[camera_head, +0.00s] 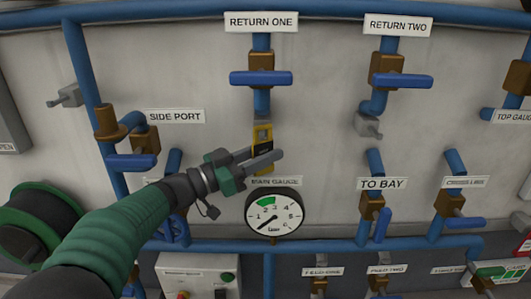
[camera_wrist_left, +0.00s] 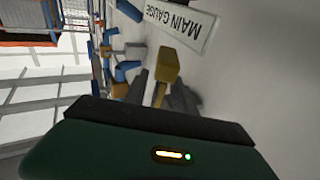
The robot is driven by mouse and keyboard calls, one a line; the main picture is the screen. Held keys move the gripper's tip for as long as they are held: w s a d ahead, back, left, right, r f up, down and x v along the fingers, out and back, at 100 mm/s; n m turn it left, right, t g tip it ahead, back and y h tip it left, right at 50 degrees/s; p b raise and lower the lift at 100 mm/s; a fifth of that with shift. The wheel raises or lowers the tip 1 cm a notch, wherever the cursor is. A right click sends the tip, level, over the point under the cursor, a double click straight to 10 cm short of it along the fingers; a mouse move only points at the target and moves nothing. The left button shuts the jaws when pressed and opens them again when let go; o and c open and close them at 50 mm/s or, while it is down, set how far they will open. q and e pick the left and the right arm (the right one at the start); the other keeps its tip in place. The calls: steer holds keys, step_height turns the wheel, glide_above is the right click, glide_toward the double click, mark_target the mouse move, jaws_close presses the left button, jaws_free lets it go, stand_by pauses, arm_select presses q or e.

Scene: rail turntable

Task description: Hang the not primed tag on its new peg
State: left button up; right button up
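A yellow tag (camera_head: 263,133) with a dark lower part hangs at a small grey peg below the RETURN ONE valve. Its wording is not readable. My left gripper (camera_head: 267,153) is at the tag's lower part, with its two fingers apart and covering some of it. In the left wrist view a yellow piece (camera_wrist_left: 168,65) shows between and beyond the fingertips (camera_wrist_left: 160,92). I cannot tell whether either finger touches it. My right gripper is in neither view.
A bare grey peg (camera_head: 368,125) is below RETURN TWO, and another (camera_head: 67,96) is at the upper left. The main gauge (camera_head: 274,214) sits just below my gripper. Blue pipes and valve handles (camera_head: 403,81) stick out around it. A green hose reel (camera_head: 40,222) stands at the lower left.

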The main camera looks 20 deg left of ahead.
arm_select(q)
steer(key=b+v, duration=0.6)
steer(key=v, duration=1.1)
steer(key=shift+b, duration=0.4)
steer(key=shift+w+f, duration=0.1)
